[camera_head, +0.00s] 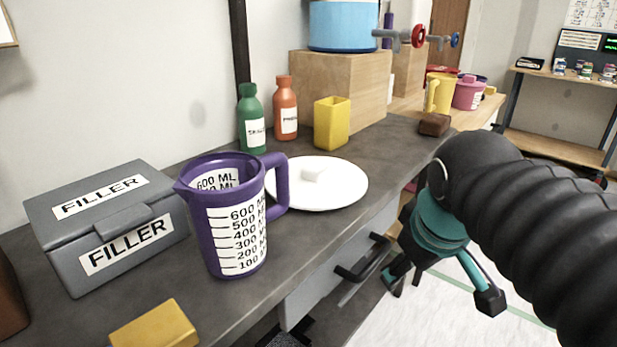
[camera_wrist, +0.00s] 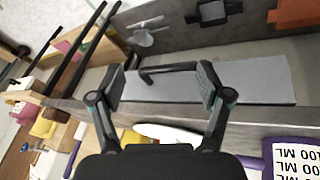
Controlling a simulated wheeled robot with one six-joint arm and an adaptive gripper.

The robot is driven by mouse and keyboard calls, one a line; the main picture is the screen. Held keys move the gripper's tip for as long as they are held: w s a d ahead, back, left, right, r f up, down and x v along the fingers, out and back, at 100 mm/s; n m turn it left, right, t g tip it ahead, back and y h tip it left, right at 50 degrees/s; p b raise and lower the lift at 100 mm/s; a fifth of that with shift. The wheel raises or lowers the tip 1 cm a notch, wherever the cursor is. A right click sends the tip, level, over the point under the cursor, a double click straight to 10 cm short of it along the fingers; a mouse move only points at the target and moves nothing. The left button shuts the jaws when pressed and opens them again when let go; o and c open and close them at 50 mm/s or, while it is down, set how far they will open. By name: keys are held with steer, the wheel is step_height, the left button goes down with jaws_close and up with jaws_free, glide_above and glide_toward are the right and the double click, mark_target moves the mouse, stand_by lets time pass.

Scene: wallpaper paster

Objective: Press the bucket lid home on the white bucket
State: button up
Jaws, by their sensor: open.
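The white round lid (camera_head: 340,190) with a small white knob lies flat on the dark counter, right of the purple jug; part of it shows in the wrist view (camera_wrist: 168,133). I cannot make out a white bucket in either view. My gripper (camera_head: 441,288) is open and empty, in front of and below the counter's front edge, to the right of the lid. In the wrist view, the gripper's spread fingers (camera_wrist: 160,88) frame the drawer front and its dark handle, with nothing between them.
A purple measuring jug (camera_head: 236,232) stands left of the lid. A grey filler box (camera_head: 105,225), yellow block (camera_head: 155,328), green bottle (camera_head: 251,120), orange bottle (camera_head: 286,108) and yellow container (camera_head: 331,124) share the counter. A dark drawer handle (camera_head: 362,262) sticks out below.

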steer(key=w+a+r+n, duration=0.3)
steer(key=w+r+n, duration=0.2)
steer(key=w+r, duration=0.1)
step_height(320, 180, up, 11)
steer(key=n+g+h, duration=0.2)
steer(key=n+h, duration=0.1)
steer(key=n, duration=1.4)
glide_above(316, 166)
steer(key=s+a, duration=0.4)
steer(key=shift+t, duration=0.3)
steer(key=b+x, duration=0.5)
steer(key=x, duration=0.8)
steer(key=shift+s+d, duration=0.15)
steer(key=shift+s, duration=0.05)
steer(key=shift+r, duration=0.1)
steer(key=c, duration=1.3)
